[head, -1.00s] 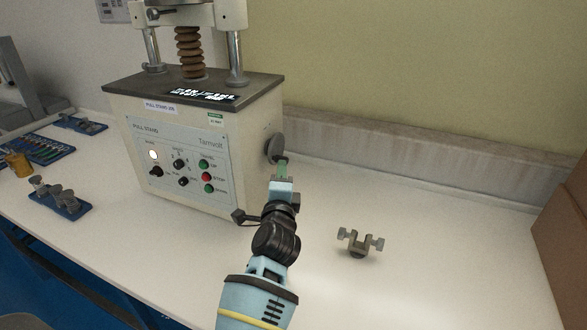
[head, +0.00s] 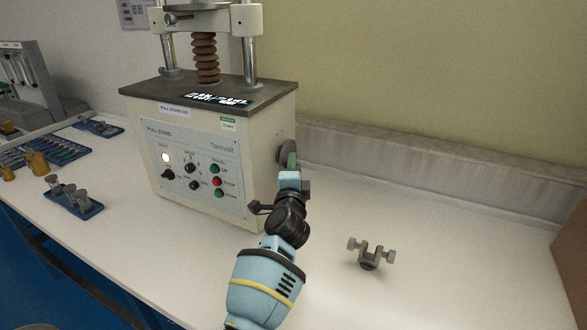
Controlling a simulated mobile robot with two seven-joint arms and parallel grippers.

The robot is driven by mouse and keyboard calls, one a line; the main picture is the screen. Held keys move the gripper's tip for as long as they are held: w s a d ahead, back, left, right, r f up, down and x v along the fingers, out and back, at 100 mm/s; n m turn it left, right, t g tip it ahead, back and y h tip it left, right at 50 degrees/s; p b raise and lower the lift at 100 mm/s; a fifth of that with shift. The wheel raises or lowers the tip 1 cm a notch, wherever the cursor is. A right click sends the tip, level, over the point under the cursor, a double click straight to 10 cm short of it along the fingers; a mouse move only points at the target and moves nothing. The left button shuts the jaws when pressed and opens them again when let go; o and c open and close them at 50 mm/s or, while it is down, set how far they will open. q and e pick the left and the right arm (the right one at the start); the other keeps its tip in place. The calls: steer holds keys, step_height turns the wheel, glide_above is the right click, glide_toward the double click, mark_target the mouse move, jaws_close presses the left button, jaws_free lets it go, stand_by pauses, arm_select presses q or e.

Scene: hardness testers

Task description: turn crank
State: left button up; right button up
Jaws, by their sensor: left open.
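The pull stand (head: 210,150) is a cream machine with a dark top, standing on the bench in the head view. My right gripper is not in view.
A grey clamp with two knobs (head: 370,254) lies on the bench right of my arm. A blue tray (head: 92,212) with metal fittings and a tool tray (head: 65,149) lie at the left. A brown box (head: 573,255) stands at the right edge. The bench right of the stand is mostly clear.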

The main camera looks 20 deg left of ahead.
arm_select(q)
steer(key=shift+w+a+r, duration=0.1)
steer(key=shift+w+a, duration=0.1)
steer(key=shift+w, duration=0.3)
jaws_close()
steer(key=shift+r+p, duration=0.2)
steer(key=shift+p, duration=0.2)
step_height(320, 180, up, 2)
steer(key=m+g+h+p, duration=0.1)
steer(key=g+p, duration=0.2)
steer(key=p, duration=0.5)
steer(key=shift+d+m+g, duration=0.1)
steer(key=shift+m+g, duration=0.2)
steer(key=shift+g, duration=0.4)
steer(key=shift+f+m+g+h+p, duration=0.15)
steer(key=shift+m+g+h+p, duration=0.2)
steer(key=shift+g, duration=0.35)
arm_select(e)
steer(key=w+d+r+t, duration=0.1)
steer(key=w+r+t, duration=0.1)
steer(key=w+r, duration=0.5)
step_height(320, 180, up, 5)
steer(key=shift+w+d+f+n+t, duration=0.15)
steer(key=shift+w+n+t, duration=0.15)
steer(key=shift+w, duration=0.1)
